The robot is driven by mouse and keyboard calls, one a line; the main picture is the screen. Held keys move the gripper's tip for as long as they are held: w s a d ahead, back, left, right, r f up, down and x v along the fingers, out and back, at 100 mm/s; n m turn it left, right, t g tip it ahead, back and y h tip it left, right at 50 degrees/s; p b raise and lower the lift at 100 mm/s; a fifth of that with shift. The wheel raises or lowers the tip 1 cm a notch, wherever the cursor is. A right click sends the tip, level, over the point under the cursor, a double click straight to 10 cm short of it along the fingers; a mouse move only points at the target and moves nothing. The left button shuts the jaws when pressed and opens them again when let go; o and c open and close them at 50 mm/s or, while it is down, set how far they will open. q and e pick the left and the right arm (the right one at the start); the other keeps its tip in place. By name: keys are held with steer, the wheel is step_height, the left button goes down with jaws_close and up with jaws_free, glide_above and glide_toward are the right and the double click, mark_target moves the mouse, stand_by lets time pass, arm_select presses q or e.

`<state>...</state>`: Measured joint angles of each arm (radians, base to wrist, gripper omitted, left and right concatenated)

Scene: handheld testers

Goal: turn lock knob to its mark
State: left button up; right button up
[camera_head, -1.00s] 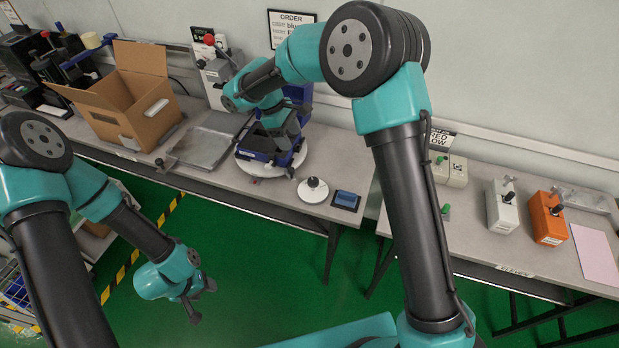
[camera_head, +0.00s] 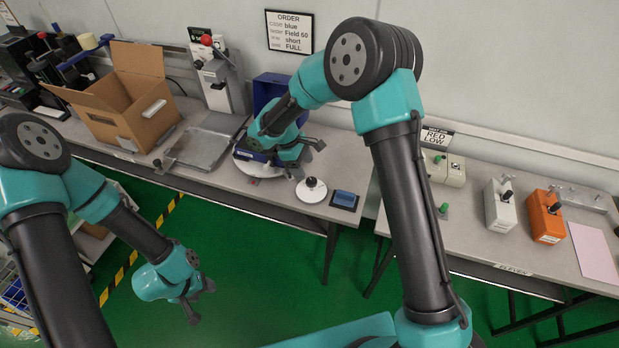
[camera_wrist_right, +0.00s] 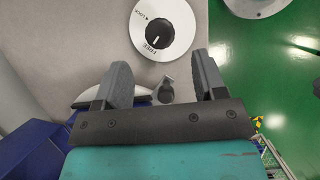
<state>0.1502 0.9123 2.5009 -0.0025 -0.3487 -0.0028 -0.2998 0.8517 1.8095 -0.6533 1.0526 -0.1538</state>
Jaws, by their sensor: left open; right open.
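The lock knob (camera_head: 311,183) is black and sits on a white round dial (camera_head: 312,196) near the table's front edge. In the right wrist view the knob (camera_wrist_right: 160,33) has a white pointer line that points at or near the FREE lettering; LOCK is lettered to the upper left on the dial (camera_wrist_right: 184,46). My right gripper (camera_head: 308,160) is open and empty, just behind and above the dial. In the wrist view its fingers (camera_wrist_right: 160,65) are apart, short of the knob, not touching it. My left gripper (camera_head: 200,302) is open and empty over the green floor.
A white turntable (camera_head: 258,171) and an open blue case (camera_head: 272,90) are partly hidden by my right arm. A small dark ball-ended pin (camera_wrist_right: 165,92) shows between my right fingers. A blue-topped pad (camera_head: 345,199) lies right of the dial. A cardboard box (camera_head: 120,100) stands left.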

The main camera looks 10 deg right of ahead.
mark_target(311, 180)
steer(key=x, duration=0.6)
steer(key=shift+r, duration=0.1)
steer(key=c, duration=0.9)
